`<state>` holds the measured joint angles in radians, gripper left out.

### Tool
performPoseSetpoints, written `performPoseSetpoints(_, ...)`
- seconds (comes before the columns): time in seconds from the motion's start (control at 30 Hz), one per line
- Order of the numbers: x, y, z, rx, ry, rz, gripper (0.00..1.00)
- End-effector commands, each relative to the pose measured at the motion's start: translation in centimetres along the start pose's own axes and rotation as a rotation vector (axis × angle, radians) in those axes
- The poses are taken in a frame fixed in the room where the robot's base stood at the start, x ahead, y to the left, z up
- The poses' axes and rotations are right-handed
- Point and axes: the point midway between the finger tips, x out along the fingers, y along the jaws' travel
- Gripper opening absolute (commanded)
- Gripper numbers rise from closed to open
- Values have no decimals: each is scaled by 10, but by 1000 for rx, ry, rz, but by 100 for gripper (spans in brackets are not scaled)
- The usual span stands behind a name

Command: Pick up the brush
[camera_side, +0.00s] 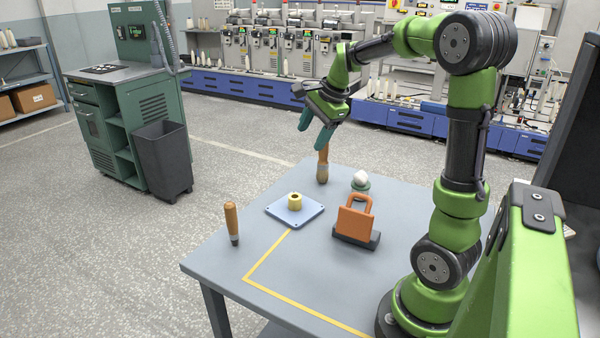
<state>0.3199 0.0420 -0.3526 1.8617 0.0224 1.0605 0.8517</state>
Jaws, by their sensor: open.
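My gripper (311,138) is open, with its two teal fingers tilted down to the left above the back edge of the table. A wooden-handled tool (322,166), which looks like the brush, stands upright just below it. Its top end is close to the right fingertip and partly hidden by it. I cannot tell whether they touch. A second wooden-handled tool (231,221), with a narrow dark tip, stands upright at the left of the table, well away from my gripper.
On the grey table (215,265) are a blue plate (280,213) with a yellow ring (295,200), an orange padlock-shaped block (353,220) on a dark base, and a white rounded piece (360,178) on a green base. The table's front left is clear, marked by yellow tape (262,264).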

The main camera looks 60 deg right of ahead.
Motion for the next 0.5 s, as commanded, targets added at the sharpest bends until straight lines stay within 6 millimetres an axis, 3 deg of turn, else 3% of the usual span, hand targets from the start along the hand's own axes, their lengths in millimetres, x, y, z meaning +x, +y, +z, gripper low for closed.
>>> performPoseSetpoints(0.03, 6, -13, -29, 189, 38, 9, 64)
performPoseSetpoints(0.1, 10, -27, -62, 458, 85, 5, 64)
performPoseSetpoints(0.23, 12, -48, -114, 920, 161, -33, 64)
performPoseSetpoints(0.37, 4, -67, -138, 1293, 189, -99, 64)
performPoseSetpoints(0.5, -9, -80, -137, 1555, 161, -150, 64)
